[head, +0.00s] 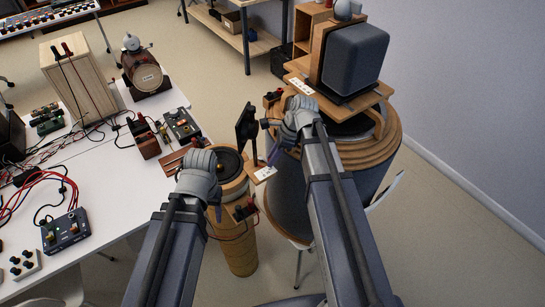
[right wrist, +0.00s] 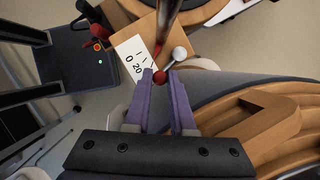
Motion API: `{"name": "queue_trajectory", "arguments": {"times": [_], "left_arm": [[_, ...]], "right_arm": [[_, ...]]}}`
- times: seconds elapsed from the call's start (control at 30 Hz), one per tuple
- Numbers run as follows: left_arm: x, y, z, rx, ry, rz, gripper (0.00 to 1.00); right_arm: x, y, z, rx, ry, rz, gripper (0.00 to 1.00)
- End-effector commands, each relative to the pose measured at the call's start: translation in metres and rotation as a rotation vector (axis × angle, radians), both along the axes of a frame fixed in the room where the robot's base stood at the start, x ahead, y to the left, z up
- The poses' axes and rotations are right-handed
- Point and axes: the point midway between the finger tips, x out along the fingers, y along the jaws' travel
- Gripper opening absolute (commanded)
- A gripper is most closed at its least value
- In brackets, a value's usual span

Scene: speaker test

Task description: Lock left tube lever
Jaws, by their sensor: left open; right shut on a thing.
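The left tube (head: 238,235) is a narrow wooden cylinder with a black and yellow speaker cone (head: 228,162) on top. A small wooden bracket with a white scale label (head: 264,173) sticks out at its right. In the right wrist view, a thin rod with a pale ball (right wrist: 179,53) and a red ball (right wrist: 160,76) lies beside a white scale label (right wrist: 135,60). My right gripper (right wrist: 161,72) is shut on the red ball of this lever. My left gripper (head: 217,207) is open beside the left tube; its fingers are partly hidden.
A larger wood-rimmed tube (head: 385,155) stands at the right and carries a grey speaker (head: 355,58). A black panel (head: 246,122) stands between the tubes. A white table (head: 95,215) with cables and devices is at the left. Bare floor (head: 440,240) shows at the right.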

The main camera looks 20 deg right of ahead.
Motion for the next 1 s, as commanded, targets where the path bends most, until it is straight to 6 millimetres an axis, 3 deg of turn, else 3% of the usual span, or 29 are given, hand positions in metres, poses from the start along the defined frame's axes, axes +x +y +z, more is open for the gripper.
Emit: {"name": "queue_trajectory", "arguments": {"times": [0.1, 0.63, 1.0], "left_arm": [[0.0, 0.0, 0.0, 0.0, 0.0, 0.0, 0.58], [0.0, 0.0, 0.0, 0.0, 0.0, 0.0, 0.58], [0.0, 0.0, 0.0, 0.0, 0.0, 0.0, 0.58]], "right_arm": [[0.0, 0.0, 0.0, 0.0, 0.0, 0.0, 0.0], [0.002, -0.001, 0.0, 0.0, 0.001, 0.023, 0.0], [0.013, -0.009, 0.0, 0.0, 0.001, 0.266, 0.0]]}}
